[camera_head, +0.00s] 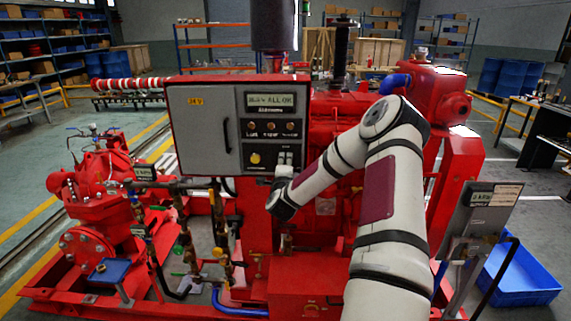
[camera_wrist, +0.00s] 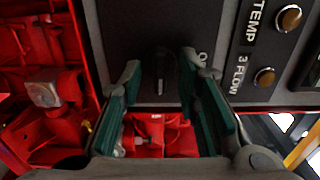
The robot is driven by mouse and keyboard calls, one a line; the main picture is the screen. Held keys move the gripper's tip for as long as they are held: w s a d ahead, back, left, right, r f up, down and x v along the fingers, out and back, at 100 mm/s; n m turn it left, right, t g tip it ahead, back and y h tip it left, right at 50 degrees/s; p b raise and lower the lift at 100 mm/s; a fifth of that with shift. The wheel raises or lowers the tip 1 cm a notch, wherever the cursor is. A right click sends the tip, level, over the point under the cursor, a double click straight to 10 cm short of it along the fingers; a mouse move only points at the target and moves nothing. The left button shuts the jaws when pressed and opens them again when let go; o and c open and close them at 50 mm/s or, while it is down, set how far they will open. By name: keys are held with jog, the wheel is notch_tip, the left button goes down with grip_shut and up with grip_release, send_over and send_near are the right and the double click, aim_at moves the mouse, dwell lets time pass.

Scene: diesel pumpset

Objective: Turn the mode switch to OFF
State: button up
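The mode switch (camera_wrist: 160,78) shows in the wrist view as a small dark knob with a thin grey pointer on the dark panel. A partly covered white label starting with "O" (camera_wrist: 202,56) is to its right. My gripper (camera_wrist: 160,68) is open, with one green-padded finger on each side of the switch and visible gaps between. I cannot tell how close the fingertips are to the panel.
Lamps marked TEMP (camera_wrist: 290,18) and 3 FLOW (camera_wrist: 265,76) are beside the switch. A yellow knob (camera_head: 255,158) is left of my gripper. The grey cabinet door (camera_head: 204,130) is shut. Red engine parts (camera_head: 330,205) and pipes (camera_head: 180,215) lie below and around.

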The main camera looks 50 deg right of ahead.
jog(key=shift+w+d, duration=0.3)
jog(key=shift+c, duration=0.2)
grip_shut()
